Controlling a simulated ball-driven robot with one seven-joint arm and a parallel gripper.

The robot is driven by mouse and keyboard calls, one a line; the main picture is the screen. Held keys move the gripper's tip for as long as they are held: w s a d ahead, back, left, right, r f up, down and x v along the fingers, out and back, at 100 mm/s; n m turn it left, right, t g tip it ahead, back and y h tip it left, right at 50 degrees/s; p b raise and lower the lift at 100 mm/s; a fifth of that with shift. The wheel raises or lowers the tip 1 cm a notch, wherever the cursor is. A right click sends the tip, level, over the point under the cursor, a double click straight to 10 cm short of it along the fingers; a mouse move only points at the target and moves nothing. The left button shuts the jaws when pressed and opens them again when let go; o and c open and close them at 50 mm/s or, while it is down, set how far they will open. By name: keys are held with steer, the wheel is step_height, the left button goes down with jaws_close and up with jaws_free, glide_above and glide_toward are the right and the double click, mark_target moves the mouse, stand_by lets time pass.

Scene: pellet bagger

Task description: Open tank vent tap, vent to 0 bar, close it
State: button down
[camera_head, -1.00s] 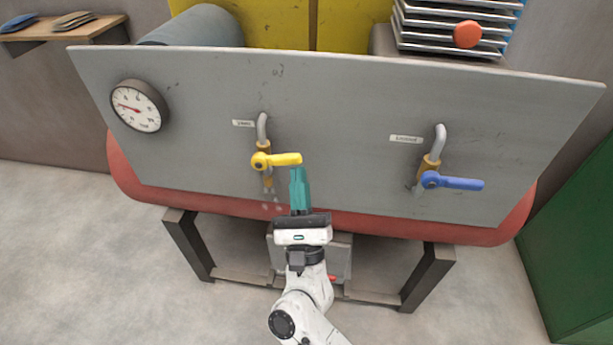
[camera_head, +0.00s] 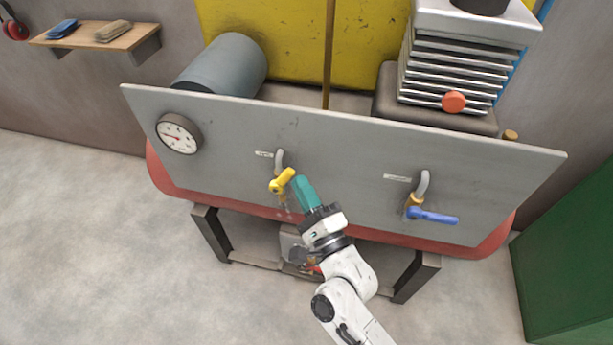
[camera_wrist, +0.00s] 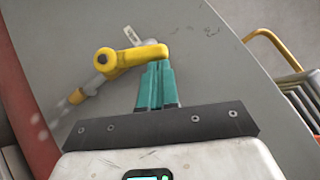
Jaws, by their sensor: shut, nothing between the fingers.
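The vent tap (camera_head: 278,185) has a yellow lever, now slanting up to the right, and hangs from a grey bent pipe on the grey panel (camera_head: 345,150). In the wrist view the yellow lever (camera_wrist: 135,56) reaches right from its pivot. My gripper (camera_head: 302,181) is shut and empty, its teal fingers just right of the lever. In the wrist view my fingertips (camera_wrist: 155,66) are at the lever's free end, seemingly against it. Pale specks show below the tap outlet. The round gauge (camera_head: 179,133) has a red needle pointing left; its reading is too small to tell.
A second tap with a blue lever (camera_head: 432,215) is on the panel to the right. A red tank (camera_head: 170,180) shows behind the panel, above a dark stand (camera_head: 212,235). A green cabinet (camera_head: 565,250) stands at the right. The floor at left is clear.

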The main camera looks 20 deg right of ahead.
mark_target(285, 171)
steer(key=shift+w+a+r+n+g+y+p, duration=0.2)
steer(key=shift+r+n+g+p, duration=0.4)
steer(key=shift+p, duration=1.05)
steer(key=shift+w+a+r+n+g+y+p, duration=0.1)
steer(key=shift+w+a+r+n+g+p, duration=0.35)
steer(key=shift+p, duration=1.15)
steer(key=shift+s+d+n+p, duration=0.1)
steer(key=shift+s+n+p, duration=0.05)
steer(key=shift+n+p, duration=0.4)
steer(key=shift+r+g+p, duration=0.1)
steer(key=shift+g+p, duration=0.35)
steer(key=shift+p, duration=0.15)
steer(key=shift+a+n+p, duration=0.3)
steer(key=shift+a, duration=0.05)
steer(key=shift+r, duration=0.1)
steer(key=shift+w+a+r+p, duration=0.25)
steer(key=shift+w+p, duration=0.1)
steer(key=shift+p, duration=0.75)
